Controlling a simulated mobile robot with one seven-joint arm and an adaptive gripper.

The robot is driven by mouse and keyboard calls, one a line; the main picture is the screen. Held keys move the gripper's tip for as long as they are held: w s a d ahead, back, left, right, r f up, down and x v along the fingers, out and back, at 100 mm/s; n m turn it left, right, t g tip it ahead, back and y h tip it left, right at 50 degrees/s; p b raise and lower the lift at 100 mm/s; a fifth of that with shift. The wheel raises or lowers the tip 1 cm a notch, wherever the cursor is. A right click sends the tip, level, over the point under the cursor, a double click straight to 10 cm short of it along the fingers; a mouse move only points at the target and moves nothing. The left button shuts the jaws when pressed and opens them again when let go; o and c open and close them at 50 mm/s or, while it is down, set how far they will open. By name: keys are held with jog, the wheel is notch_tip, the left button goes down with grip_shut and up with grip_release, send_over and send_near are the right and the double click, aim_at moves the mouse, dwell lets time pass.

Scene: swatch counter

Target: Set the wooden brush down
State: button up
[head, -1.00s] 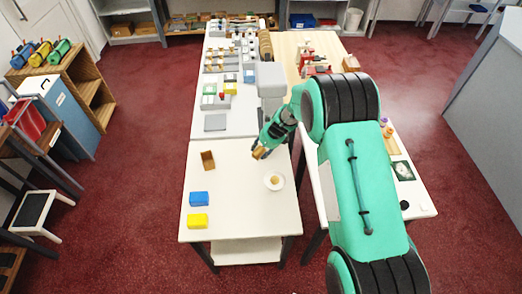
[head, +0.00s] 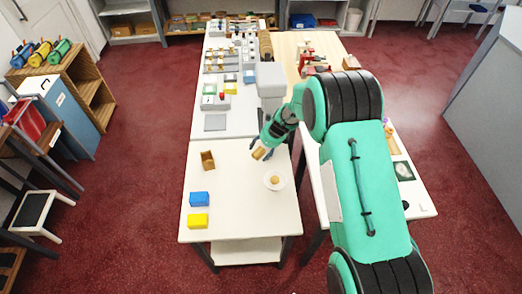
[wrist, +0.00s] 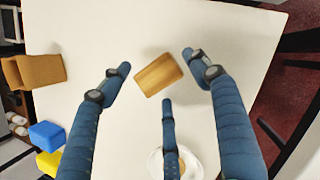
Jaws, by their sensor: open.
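The wooden brush (head: 259,153) shows as a tan wooden block near the far right part of the white table (head: 235,205). In the wrist view the brush (wrist: 158,75) lies tilted on the white surface, with a faint shadow beside it. My gripper (head: 268,149) is open. In the wrist view its blue fingers (wrist: 160,70) are spread around the brush, with visible gaps on both sides. A third finger is below it, apart from the brush. The brush's underside is hidden.
A white saucer (head: 283,183) with a round tan thing is near the brush. A brown open box (head: 203,162), a blue block (head: 199,199) and a yellow block (head: 197,221) stand at the left. The table's middle is clear.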

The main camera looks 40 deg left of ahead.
jog(key=v, duration=1.1)
jog(key=shift+p, duration=0.45)
jog(key=shift+r, duration=0.1)
jog(key=shift+w+d+r, duration=0.1)
dwell(0.3)
